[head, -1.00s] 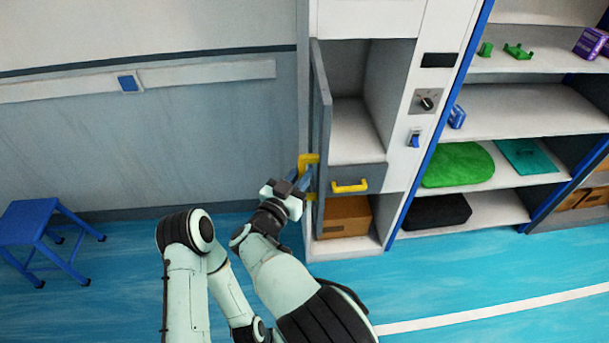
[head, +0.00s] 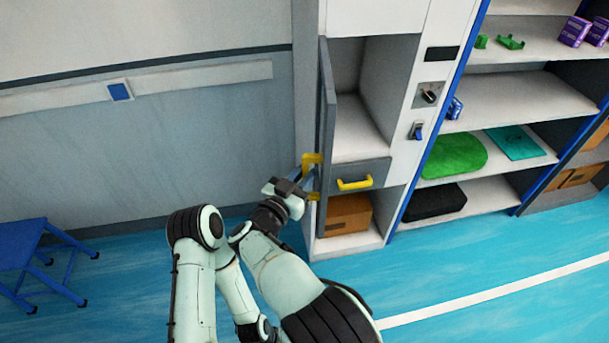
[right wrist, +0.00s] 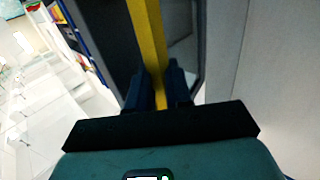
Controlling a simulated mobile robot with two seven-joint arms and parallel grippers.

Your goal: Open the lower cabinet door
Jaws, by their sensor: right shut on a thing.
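The lower cabinet door (head: 327,115) is a grey panel hinged on the left of the cabinet. It stands swung wide open, seen nearly edge-on. Its yellow handle (head: 311,160) is near the door's lower part. My right gripper (head: 306,180) is at this handle, and the right wrist view shows its dark fingers (right wrist: 160,90) shut on the yellow bar (right wrist: 151,45). The open cabinet shows a white inner shelf (head: 358,130), a grey drawer (head: 375,175) with a yellow handle (head: 355,183), and a cardboard box (head: 346,214) below. My left gripper is not in view.
A blue stool (head: 40,255) stands on the floor at the left. Open shelves (head: 520,105) with green and dark items stand to the right of the cabinet. A control panel with a knob (head: 429,96) is between them. The blue floor in front is clear.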

